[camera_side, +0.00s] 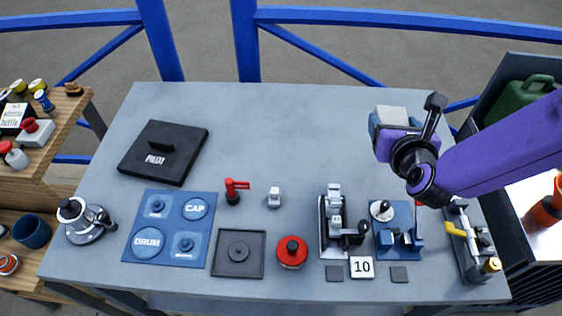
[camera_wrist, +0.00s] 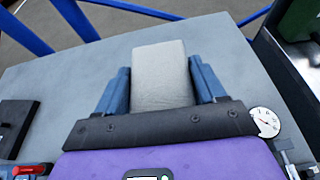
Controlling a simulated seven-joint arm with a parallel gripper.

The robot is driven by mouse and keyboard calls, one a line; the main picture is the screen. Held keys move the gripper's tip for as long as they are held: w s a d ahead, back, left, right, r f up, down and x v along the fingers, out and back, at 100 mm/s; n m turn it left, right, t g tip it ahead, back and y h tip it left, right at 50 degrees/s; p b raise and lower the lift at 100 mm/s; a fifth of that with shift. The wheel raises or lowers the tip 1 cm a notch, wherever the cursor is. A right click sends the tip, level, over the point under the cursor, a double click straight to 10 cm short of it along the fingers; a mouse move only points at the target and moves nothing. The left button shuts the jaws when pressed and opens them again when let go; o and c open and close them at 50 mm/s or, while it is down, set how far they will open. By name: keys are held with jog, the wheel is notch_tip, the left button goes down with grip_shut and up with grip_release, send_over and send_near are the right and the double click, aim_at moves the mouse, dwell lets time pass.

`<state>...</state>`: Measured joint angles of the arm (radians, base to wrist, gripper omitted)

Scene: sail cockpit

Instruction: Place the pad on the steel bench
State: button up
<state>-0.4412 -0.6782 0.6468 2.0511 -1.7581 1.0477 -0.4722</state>
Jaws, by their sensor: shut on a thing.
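The pad (camera_side: 392,114) is a pale grey block with rounded edges. My gripper (camera_side: 391,124) is shut on it, over the back right part of the steel bench (camera_side: 290,125). In the wrist view the pad (camera_wrist: 160,65) sits between the two blue fingers and sticks out past them. The bench (camera_wrist: 80,75) shows beyond and beside it. The pad seems to be above the bench top, but its underside is hidden and I cannot tell the gap. The arm covers part of the bench's right side.
The back middle of the bench is clear. A black lidded plate (camera_side: 190,140) lies at left, a blue parts board (camera_side: 170,222) at front left. A red round part (camera_side: 292,252), lever device (camera_side: 337,225) and blue fixture (camera_side: 396,240) stand along the front. A dark bin (camera_side: 510,75) is at right.

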jog(key=s+a+f, duration=0.2)
jog(key=s+a, duration=0.1)
jog(key=a, duration=0.4)
send_over(301, 157)
jog(key=shift+n+y, duration=0.3)
jog(key=shift+y, duration=0.1)
notch_tip(301, 157, down, 10)
jog(key=shift+s+d+r, duration=0.1)
jog(key=shift+d+r, duration=0.05)
jog(key=shift+r, duration=0.1)
jog(key=shift+w+f, duration=0.2)
jog(key=shift+f, duration=1.6)
jog(key=shift+f, duration=0.15)
jog(key=o, duration=1)
